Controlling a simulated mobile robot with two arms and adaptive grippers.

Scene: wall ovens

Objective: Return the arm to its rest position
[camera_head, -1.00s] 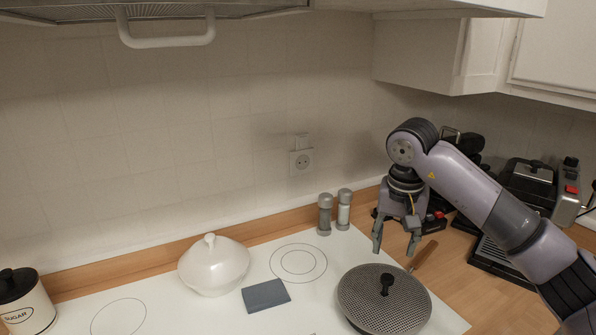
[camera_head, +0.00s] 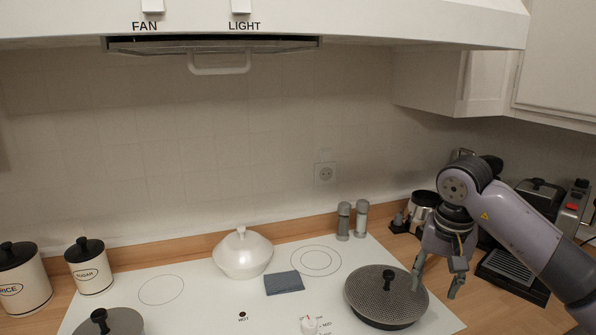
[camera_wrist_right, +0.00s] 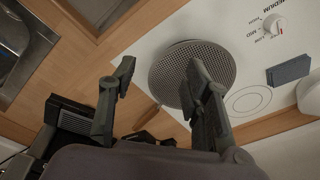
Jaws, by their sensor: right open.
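My right gripper (camera_head: 436,281) is open and empty, pointing down at the right end of the cooktop. Its fingers hang just right of a dark pan with a perforated lid (camera_head: 372,291) and black knob. In the right wrist view the open fingers (camera_wrist_right: 155,95) frame the wooden counter, with the lid (camera_wrist_right: 170,78) partly behind one finger. I cannot tell from the views whether a finger touches the pan. My left gripper is not in view.
A white lidded pot (camera_head: 243,256), grey cloth (camera_head: 284,283) and two shakers (camera_head: 352,220) are on or behind the cooktop. Canisters (camera_head: 90,268) stand at left. Appliances (camera_head: 535,225) crowd the right counter. The range hood (camera_head: 300,22) hangs above.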

